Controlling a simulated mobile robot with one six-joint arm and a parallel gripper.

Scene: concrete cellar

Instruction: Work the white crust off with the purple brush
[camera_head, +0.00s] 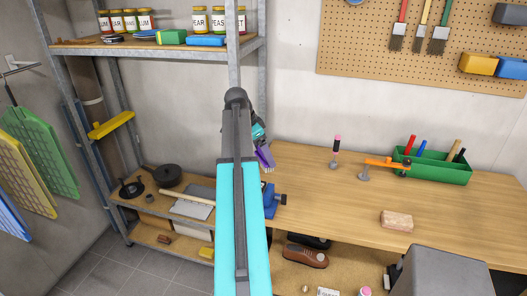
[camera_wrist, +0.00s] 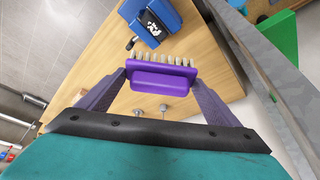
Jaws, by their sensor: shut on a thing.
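The purple brush (camera_wrist: 162,78) is held crosswise between the two fingers of my gripper (camera_wrist: 160,73) in the wrist view. Its pale bristles point away from the gripper, towards a blue vise (camera_wrist: 138,12). A white patch with dark marks (camera_wrist: 152,26), which looks like the crust, is on the vise's near face. The bristles appear apart from it. In the head view the brush (camera_head: 264,157) is partly behind my arm, above the bench's left end. The vise (camera_head: 270,203) sits at that end, partly hidden by my arm; the crust is not visible there.
The wooden workbench (camera_head: 330,190) carries an orange clamp-like tool (camera_head: 385,163), a green tool tray (camera_head: 435,168), a pink-topped upright item (camera_head: 336,150) and a wooden block (camera_head: 397,220). A metal shelf (camera_head: 165,45) stands at left. The bench's middle is largely clear.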

